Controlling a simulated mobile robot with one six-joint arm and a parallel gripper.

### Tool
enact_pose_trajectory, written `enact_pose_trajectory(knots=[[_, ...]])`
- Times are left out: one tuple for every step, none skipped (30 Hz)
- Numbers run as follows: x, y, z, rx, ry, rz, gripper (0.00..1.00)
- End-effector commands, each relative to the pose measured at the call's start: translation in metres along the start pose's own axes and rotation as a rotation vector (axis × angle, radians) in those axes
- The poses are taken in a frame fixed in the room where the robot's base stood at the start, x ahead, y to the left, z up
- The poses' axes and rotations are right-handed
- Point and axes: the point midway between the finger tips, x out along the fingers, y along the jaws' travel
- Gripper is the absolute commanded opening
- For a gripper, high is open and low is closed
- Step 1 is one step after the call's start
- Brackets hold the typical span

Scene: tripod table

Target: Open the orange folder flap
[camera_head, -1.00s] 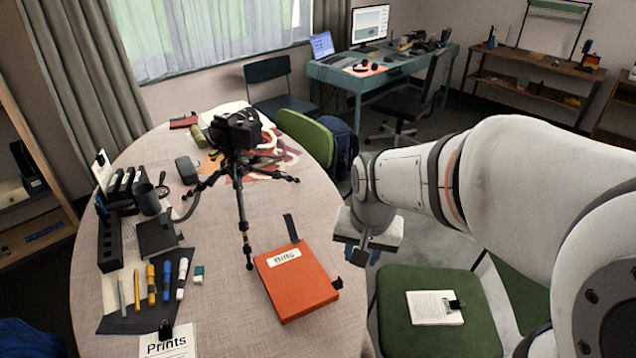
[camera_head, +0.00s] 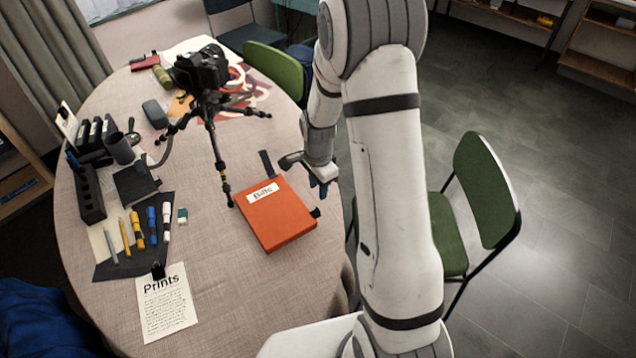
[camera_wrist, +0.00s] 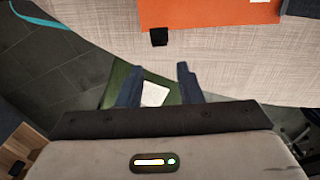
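The orange folder (camera_head: 277,218) lies closed on the table, with a white "Bills" label (camera_head: 262,194) on its top. A black clip or tab (camera_head: 315,212) sticks out at its right edge, and a dark strip (camera_head: 266,163) lies at its far edge. In the wrist view the folder (camera_wrist: 205,12) shows at the top, with the black tab (camera_wrist: 158,37) below its edge. My gripper (camera_head: 319,188) is just right of the folder near the table edge. In the wrist view my gripper (camera_wrist: 158,82) has its two fingers apart with nothing between them.
A black camera on a tripod (camera_head: 201,75) stands left of and behind the folder, one leg close to its left edge. Pens, a dark organizer (camera_head: 90,195) and a "Prints" sheet (camera_head: 167,306) lie to the left. Green chairs (camera_head: 484,190) stand beside the table.

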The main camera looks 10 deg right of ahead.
Motion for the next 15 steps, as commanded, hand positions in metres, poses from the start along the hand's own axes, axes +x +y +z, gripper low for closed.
enact_pose_trajectory(knots=[[0.005,0.000,0.000,0.000,0.000,0.001,0.33],[0.007,0.000,0.000,-0.001,0.000,0.001,0.33],[0.011,0.000,0.000,-0.001,0.000,0.001,0.33],[0.013,0.001,0.000,-0.001,0.000,0.001,0.33],[0.016,0.001,0.000,-0.001,0.000,0.001,0.33],[0.020,0.001,0.000,-0.001,0.000,0.001,0.33],[0.023,0.001,0.000,-0.002,0.000,0.001,0.33],[0.026,0.001,0.000,-0.002,0.000,0.001,0.33],[0.030,0.001,0.000,-0.002,-0.001,0.002,0.33],[0.033,0.001,0.000,-0.002,-0.001,0.002,0.33],[0.036,0.001,0.000,-0.002,-0.001,0.002,0.33],[0.040,0.001,0.000,-0.002,-0.001,0.002,0.33],[0.043,0.001,0.000,-0.002,-0.001,0.002,0.33],[0.046,0.001,0.000,-0.002,-0.001,0.002,0.33],[0.051,0.001,0.000,-0.002,0.000,0.001,0.33]])
